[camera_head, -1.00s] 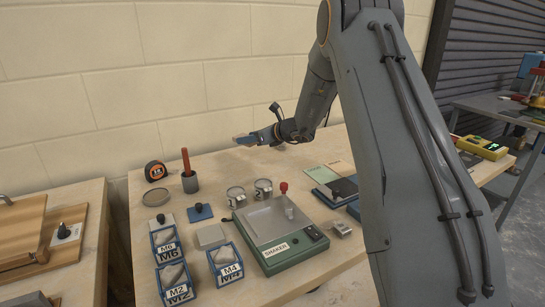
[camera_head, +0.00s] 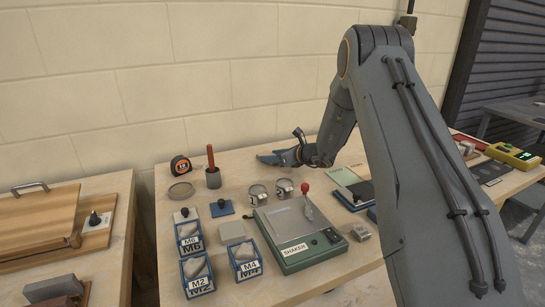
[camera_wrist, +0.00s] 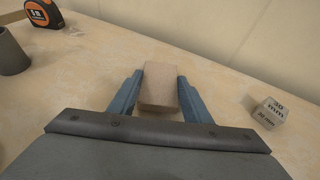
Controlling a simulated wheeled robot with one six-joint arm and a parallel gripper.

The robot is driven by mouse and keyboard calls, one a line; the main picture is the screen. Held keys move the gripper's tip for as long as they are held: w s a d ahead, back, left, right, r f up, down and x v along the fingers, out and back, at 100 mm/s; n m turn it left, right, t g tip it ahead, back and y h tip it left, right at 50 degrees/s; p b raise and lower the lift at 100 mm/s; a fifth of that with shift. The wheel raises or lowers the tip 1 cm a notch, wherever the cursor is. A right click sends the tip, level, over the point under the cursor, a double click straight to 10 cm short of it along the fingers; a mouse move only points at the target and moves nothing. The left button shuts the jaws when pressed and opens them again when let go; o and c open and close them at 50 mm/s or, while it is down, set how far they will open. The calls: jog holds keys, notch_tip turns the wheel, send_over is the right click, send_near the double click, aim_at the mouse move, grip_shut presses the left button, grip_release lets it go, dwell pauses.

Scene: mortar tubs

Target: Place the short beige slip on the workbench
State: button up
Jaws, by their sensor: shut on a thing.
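My gripper (camera_head: 268,158) is low over the back of the workbench (camera_head: 238,178). In the wrist view, its two blue fingers (camera_wrist: 158,98) are shut on the short beige slip (camera_wrist: 159,86), a small block that sits between them with its far end showing. The bare bench top (camera_wrist: 95,65) lies around it. I cannot tell whether the slip touches the bench or hangs just above it. In the head view the slip is hidden by the fingers or too small to make out.
A tape measure (camera_head: 181,165) and a dark pot (camera_head: 213,178) with a red-handled tool stand left of my gripper. A cube marked 30 mm (camera_wrist: 270,113) is to the right in the wrist view. The shaker (camera_head: 298,238) and labelled bins (camera_head: 197,272) are in front.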

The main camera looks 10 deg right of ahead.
jog(key=o, duration=1.3)
jog(key=shift+f, duration=0.1)
jog(key=shift+r, duration=0.25)
jog(key=b+v, duration=0.2)
jog(key=v, duration=1)
jog(key=shift+f, duration=0.1)
